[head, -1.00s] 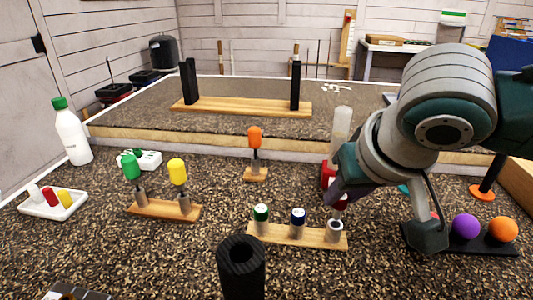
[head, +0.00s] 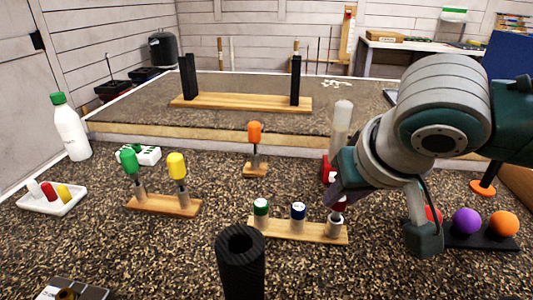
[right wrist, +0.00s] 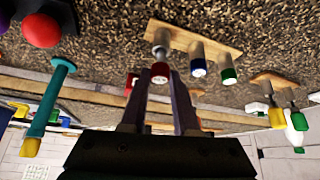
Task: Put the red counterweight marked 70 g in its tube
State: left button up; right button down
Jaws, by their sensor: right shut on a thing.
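The red counterweight (head: 339,204) is held in my right gripper (head: 337,192). It also shows between the fingertips in the right wrist view (right wrist: 160,72). The right gripper is shut on it, just above the rightmost grey tube (head: 335,226) of the wooden rack (head: 290,233). The tube's dark mouth partly shows under the weight; I cannot tell whether they touch. The 70 g mark cannot be read. The other two tubes carry a green-topped weight (head: 261,207) and a blue-topped weight (head: 298,211). My left gripper is not in view.
A black hollow cylinder (head: 240,268) stands in front of the rack. Purple (head: 466,221) and orange balls (head: 504,223) sit at the right. A stand with green and yellow handles (head: 164,204) is at the left.

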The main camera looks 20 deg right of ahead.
jog(key=shift+f+b, duration=0.5)
jog(key=shift+f, duration=0.7)
jog(key=c, duration=0.6)
grip_release()
jog(key=shift+r, duration=0.1)
jog(key=shift+p+v, duration=1.3)
jog(key=shift+v, duration=3.6)
